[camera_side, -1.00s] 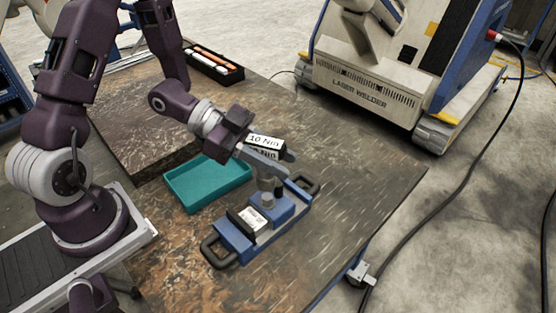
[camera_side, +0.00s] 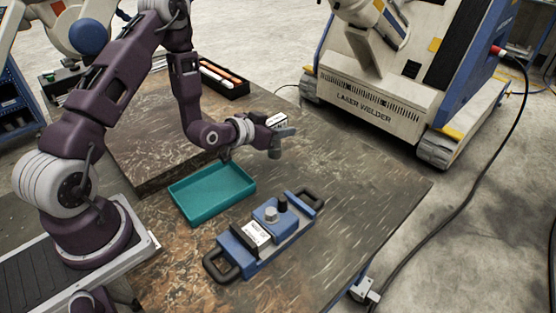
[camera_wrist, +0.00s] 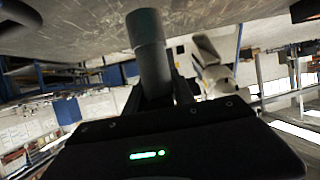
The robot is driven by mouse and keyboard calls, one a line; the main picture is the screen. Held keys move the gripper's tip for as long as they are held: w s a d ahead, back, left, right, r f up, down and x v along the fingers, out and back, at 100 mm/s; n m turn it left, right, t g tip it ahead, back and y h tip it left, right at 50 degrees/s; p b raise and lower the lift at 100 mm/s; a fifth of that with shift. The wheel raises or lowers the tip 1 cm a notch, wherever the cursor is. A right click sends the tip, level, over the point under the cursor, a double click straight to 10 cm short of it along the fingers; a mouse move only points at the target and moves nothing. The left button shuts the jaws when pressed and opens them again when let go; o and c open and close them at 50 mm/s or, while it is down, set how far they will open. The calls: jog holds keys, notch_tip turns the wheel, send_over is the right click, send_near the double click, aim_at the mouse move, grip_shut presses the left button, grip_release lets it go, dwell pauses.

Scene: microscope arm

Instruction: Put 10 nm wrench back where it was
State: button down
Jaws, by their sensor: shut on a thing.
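My gripper (camera_side: 264,135) is shut on the 10 Nm wrench (camera_side: 277,120), a grey tool with a white label, and holds it up above the table, to the right of and behind the teal tray (camera_side: 215,190). The label is too small to read in the side view now. In the wrist view, a grey cylindrical part of the wrench (camera_wrist: 147,35) sticks out from between the dark fingers (camera_wrist: 158,88). A black case (camera_side: 222,78) with orange-and-white tools stands at the back of the table.
A blue fixture (camera_side: 237,250) with black handles stands at the front of the table, apart from the wrench. The teal tray looks empty. A large laser welder (camera_side: 360,105) stands beyond the table. The table's right side is clear.

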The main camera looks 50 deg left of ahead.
notch_tip(320, 180, down, 6)
jog(key=shift+f, duration=0.2)
jog(key=c, duration=1.1)
grip_release()
jog(key=shift+f, duration=0.15)
jog(key=shift+o, duration=0.2)
jog(key=v, duration=0.7)
jog(key=shift+s+r, duration=0.25)
jog(key=shift+s, duration=0.05)
